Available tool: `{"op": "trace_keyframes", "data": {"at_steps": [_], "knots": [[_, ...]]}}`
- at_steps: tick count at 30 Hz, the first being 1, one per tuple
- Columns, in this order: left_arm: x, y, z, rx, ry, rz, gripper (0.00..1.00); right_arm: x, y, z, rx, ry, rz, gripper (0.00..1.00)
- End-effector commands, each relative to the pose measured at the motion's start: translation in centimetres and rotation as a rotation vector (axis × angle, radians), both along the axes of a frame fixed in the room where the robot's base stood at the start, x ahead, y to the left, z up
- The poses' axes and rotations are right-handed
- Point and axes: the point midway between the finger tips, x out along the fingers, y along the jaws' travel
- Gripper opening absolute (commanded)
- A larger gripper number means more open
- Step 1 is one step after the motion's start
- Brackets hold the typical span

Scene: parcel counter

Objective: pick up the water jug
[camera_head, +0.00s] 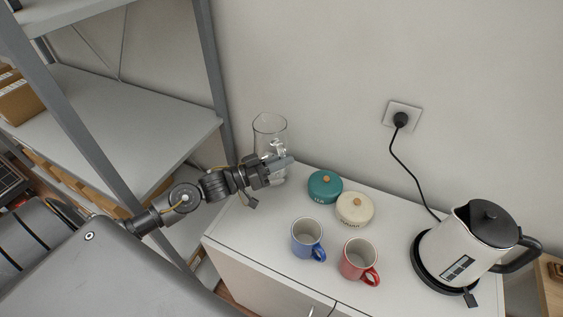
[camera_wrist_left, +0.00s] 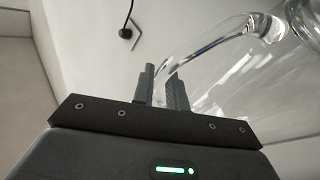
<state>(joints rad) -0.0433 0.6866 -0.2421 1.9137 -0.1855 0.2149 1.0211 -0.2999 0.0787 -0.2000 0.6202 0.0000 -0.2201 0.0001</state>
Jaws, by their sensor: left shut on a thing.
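The water jug (camera_head: 270,127) is clear glass and stands upright at the back left corner of the white cabinet, close to the wall. My left gripper (camera_head: 285,163) reaches across the front of the jug in the head view and hides part of it. In the left wrist view the jug (camera_wrist_left: 240,80) fills the right side, its glass handle curving close to the fingers. My left gripper (camera_wrist_left: 160,88) has its two fingers near each other, shut on the jug's handle. Whether the jug's base touches the cabinet top is hidden. My right gripper is in neither view.
On the cabinet top (camera_head: 270,218) are a teal tin (camera_head: 324,187), a cream tin (camera_head: 354,209), a blue mug (camera_head: 306,236) and a red mug (camera_head: 358,261). A white kettle (camera_head: 455,250) stands right, its cord running to a wall socket (camera_head: 402,116). A metal shelf (camera_head: 130,110) stands left.

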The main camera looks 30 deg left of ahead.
Motion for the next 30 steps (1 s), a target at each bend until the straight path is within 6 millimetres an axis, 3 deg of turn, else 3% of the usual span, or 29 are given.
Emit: {"op": "trace_keyframes", "data": {"at_steps": [8,24,30], "knots": [[-0.5,0.2,3.0,0.001,-0.017,0.002,0.00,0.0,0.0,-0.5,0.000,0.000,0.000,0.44],[-5.1,0.9,8.4,0.002,-0.018,0.001,0.00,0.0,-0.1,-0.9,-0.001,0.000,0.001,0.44],[-7.5,1.3,9.2,0.002,-0.015,0.001,0.00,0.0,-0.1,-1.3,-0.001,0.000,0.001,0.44]]}}
